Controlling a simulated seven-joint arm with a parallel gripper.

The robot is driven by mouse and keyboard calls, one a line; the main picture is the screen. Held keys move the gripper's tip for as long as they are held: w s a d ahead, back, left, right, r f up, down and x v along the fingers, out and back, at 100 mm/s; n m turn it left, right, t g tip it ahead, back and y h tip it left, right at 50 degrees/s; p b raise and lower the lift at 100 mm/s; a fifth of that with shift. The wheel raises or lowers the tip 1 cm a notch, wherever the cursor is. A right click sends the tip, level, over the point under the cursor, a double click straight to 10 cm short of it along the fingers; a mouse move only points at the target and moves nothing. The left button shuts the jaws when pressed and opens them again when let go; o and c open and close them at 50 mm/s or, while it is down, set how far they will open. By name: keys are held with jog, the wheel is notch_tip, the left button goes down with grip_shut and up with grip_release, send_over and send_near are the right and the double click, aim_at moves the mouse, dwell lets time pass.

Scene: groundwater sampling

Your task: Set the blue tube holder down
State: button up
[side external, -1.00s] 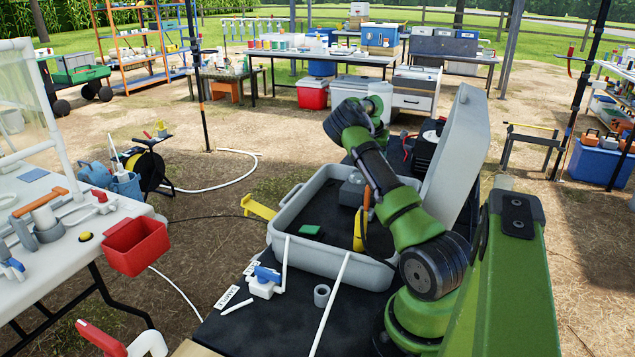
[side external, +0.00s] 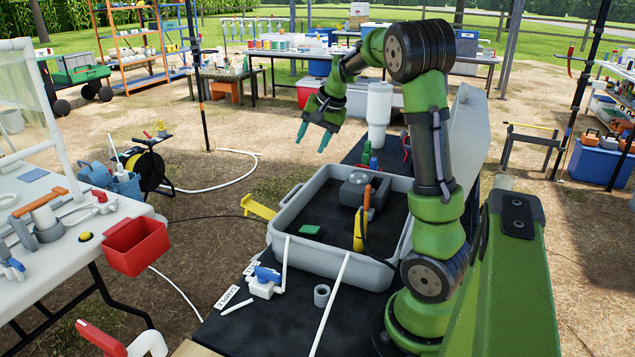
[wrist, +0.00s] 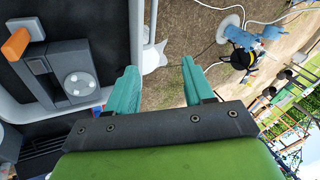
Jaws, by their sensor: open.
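A blue holder (side external: 125,185) with slim white pieces standing in it is at the left, by the far edge of the white table. A blue object in the wrist view (wrist: 240,37) beside the black cable reel may be the same holder; I cannot tell surely. My gripper (side external: 312,138) hangs in the air beyond the far left part of the grey case, fingers pointing down. Its teal fingers are apart with nothing between them, as the wrist view also shows (wrist: 160,72). The gripper is well apart from the blue holder.
The open grey case (side external: 280,252) holds a grey device (side external: 360,188), a yellow tool (side external: 358,232) and a green block (side external: 310,230). A white cylinder (side external: 378,104) stands beyond it. A red bin (side external: 137,246) hangs on the white table. Bare ground lies between table and case.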

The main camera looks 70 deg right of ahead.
jog(key=a+r+n+t+y, duration=0.1)
jog(key=a+r+n+y, duration=0.15)
jog(key=a, duration=1.15)
jog(key=s+a+n, duration=0.4)
jog(key=s+a, duration=0.1)
jog(key=a, duration=0.4)
jog(key=s+a+n+t, duration=0.1)
jog(key=s+a+n, duration=0.3)
jog(key=a, duration=0.6)
jog(key=shift+s+f, duration=0.3)
jog(key=shift+s, duration=0.55)
jog(key=shift+y, duration=0.25)
